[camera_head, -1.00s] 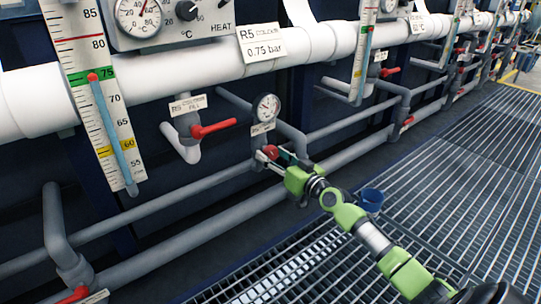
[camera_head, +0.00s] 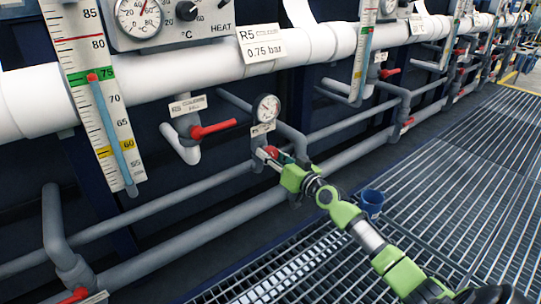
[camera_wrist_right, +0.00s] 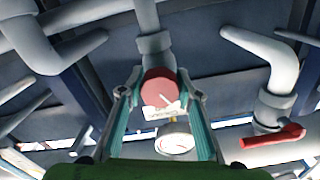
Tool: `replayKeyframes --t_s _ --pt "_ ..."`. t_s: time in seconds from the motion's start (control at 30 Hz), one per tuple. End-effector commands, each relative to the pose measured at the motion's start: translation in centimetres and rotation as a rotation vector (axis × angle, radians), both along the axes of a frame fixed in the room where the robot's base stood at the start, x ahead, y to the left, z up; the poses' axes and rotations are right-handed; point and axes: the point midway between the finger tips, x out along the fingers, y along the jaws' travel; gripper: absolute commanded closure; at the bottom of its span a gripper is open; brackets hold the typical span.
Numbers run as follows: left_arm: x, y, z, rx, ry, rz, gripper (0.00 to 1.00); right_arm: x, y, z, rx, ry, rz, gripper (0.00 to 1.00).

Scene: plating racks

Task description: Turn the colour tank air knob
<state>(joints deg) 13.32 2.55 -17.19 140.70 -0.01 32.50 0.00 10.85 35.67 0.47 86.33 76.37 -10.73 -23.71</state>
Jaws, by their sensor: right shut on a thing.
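The red air knob (camera_wrist_right: 159,86) sits on a grey pipe below a round pressure gauge (camera_head: 266,108). In the head view it shows as a small red patch (camera_head: 271,152), partly hidden by the fingers. My right gripper (camera_head: 270,156) reaches it from the lower right and is shut on it. In the right wrist view the two teal-lined fingers (camera_wrist_right: 160,92) stand on either side of the knob, whose face bears a pale pointer line. The gauge also shows in the right wrist view (camera_wrist_right: 175,141), beyond the knob. My left gripper is not in view.
A red-handled valve (camera_head: 212,129) labelled for colour fill is to the left of the gauge. A white pipe (camera_head: 200,72) runs above, with a 0.75 bar sign (camera_head: 262,45). A blue cup-like container (camera_head: 371,202) stands near my right arm. Grated floor (camera_head: 440,190) lies to the right.

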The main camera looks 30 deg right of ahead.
Motion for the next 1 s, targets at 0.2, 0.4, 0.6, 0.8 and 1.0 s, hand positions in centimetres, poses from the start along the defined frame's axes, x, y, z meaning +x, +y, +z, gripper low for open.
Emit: replayKeyframes --t_s 0.2,0.4,0.6,0.8,1.0 --pt "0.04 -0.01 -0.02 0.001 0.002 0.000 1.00 -0.01 0.05 -0.05 0.132 0.011 0.000 0.90" --pt "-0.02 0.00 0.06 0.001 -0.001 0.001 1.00 -0.01 0.04 -0.04 0.146 0.012 0.000 0.90" --pt "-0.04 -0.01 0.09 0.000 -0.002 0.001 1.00 -0.01 0.05 -0.05 0.145 0.012 0.000 0.51" --pt "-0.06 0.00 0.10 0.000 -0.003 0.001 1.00 -0.01 0.03 -0.02 0.144 0.012 0.000 0.51" --pt "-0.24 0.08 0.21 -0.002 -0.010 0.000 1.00 -0.30 -0.01 -0.08 0.143 0.013 -0.001 0.51"
